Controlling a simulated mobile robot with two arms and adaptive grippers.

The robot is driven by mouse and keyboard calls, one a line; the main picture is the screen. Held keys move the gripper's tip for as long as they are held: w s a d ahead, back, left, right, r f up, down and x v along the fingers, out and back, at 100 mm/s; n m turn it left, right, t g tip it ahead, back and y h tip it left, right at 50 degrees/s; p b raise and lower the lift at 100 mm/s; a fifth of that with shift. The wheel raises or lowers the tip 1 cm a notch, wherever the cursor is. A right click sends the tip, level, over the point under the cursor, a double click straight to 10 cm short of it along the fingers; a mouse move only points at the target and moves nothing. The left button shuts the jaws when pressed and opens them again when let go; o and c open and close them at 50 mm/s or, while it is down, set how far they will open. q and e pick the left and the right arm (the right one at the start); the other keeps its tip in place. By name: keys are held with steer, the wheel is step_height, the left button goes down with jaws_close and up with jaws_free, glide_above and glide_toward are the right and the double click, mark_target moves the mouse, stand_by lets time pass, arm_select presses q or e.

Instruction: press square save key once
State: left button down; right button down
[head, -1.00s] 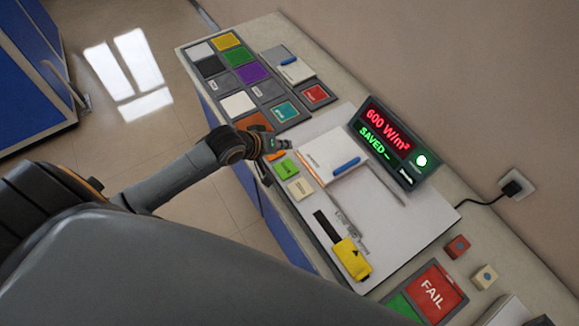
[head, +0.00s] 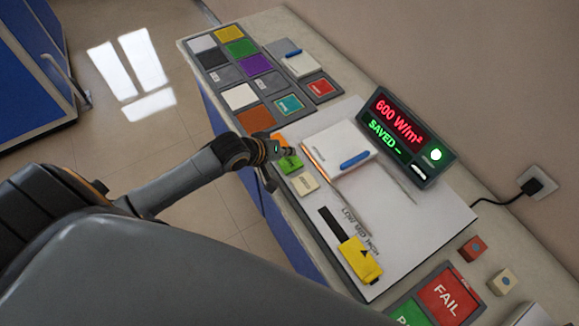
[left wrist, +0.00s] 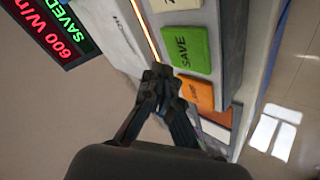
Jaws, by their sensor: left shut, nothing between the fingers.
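The square save key is green (head: 291,164) and lies on the near edge of the white panel in the head view. In the left wrist view it reads SAVE (left wrist: 187,49). An orange key (left wrist: 196,92) lies on one side of it and a cream key (head: 305,182) on the other. My left gripper (head: 288,150) is shut and empty, its tips by the boundary of the green and orange keys. In the left wrist view its tips (left wrist: 162,76) lie beside the green key's corner; I cannot tell whether they touch. My right gripper is not in view.
A display (head: 405,135) reads 600 W/m² and SAVED, with a green light lit. A white box with a blue handle (head: 340,152) stands close behind the keys. A yellow slider (head: 360,260) is further along. Coloured tiles (head: 240,97) fill the far end of the bench.

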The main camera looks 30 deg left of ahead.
mark_target(293, 159)
arm_select(q)
steer(key=shift+f, duration=0.75)
stand_by(0.8)
steer(key=shift+f, duration=0.1)
steer(key=shift+f, duration=0.3)
steer(key=shift+f, duration=0.5)
stand_by(0.8)
steer(key=shift+r+p, duration=0.9)
steer(key=shift+p, duration=0.05)
